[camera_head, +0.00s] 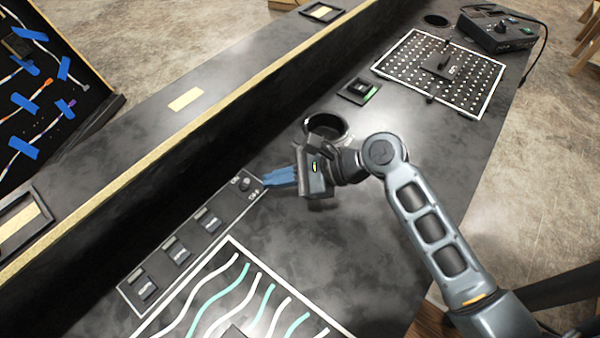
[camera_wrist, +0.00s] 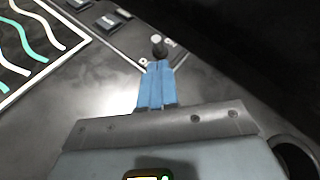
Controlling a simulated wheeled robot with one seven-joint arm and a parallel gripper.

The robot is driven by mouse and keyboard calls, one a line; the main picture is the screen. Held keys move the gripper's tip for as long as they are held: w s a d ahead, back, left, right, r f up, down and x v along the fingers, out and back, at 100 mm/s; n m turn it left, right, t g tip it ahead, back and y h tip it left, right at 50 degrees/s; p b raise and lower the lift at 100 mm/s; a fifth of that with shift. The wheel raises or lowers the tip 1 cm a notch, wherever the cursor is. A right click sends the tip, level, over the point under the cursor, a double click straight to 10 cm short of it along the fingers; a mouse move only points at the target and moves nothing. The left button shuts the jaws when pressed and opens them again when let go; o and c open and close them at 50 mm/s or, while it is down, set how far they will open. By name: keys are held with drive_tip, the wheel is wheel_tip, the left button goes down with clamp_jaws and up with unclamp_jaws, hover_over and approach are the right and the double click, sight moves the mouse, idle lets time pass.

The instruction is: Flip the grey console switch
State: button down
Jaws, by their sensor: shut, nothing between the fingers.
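A small grey upright switch (camera_head: 244,184) stands at the far right end of a dark, white-outlined control panel (camera_head: 190,243) in the head view. In the wrist view the switch (camera_wrist: 158,46) stands just beyond my fingertips, near white lettering. My gripper (camera_head: 268,178) has blue fingers, pressed together and empty, pointing left toward the switch. In the wrist view the gripper (camera_wrist: 158,64) almost lines up with the switch; I cannot tell whether they touch. The switch's lower part is partly hidden there by the fingertips.
Several dark rocker switches (camera_head: 176,252) sit along the same panel. A board with white and teal wavy lines (camera_head: 232,300) lies in front. A tall ledge (camera_head: 195,165) runs behind the panel. A round hole (camera_head: 327,126) and perforated plate (camera_head: 440,70) lie farther right.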

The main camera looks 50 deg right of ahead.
drive_tip(key=shift+w+a+r, duration=0.25)
drive_tip(key=shift+w+a, duration=0.35)
drive_tip(key=shift+a, duration=0.1)
drive_tip(key=shift+w+r+p, duration=0.3)
drive_tip(key=shift+r+p, duration=0.1)
drive_tip(key=shift+p, duration=1.1)
